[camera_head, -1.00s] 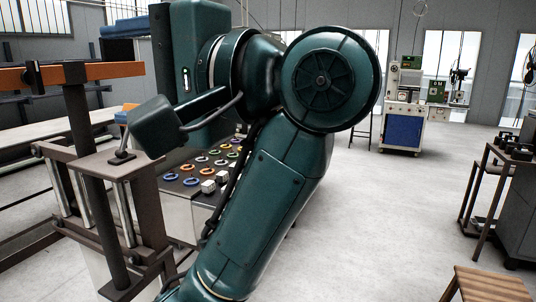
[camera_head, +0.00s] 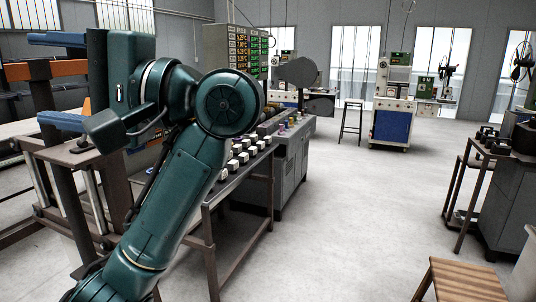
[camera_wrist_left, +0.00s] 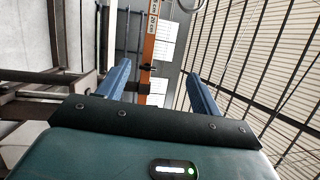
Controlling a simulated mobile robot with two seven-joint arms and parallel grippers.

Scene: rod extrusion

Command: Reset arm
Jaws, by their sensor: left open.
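My left arm comes in from the lower left in the head view and bends at a large round elbow joint. My left gripper (camera_head: 58,80) is at the far left, with its two blue fingers wide apart. An orange beam (camera_head: 30,70) shows in the gap between the fingers; I cannot tell whether they touch it. In the left wrist view the two blue fingers of the left gripper (camera_wrist_left: 157,70) are spread. An orange ruler-marked bar (camera_wrist_left: 148,45) lies between them in the picture, and nothing is gripped. My right gripper is not in view.
A brown metal frame (camera_head: 75,155) stands by the left gripper. A control bench (camera_head: 245,160) with several white knobs stands behind the arm, below a display board (camera_head: 248,52). A wooden stool (camera_head: 462,279) and a grey cabinet (camera_head: 505,205) are at right. The middle floor is clear.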

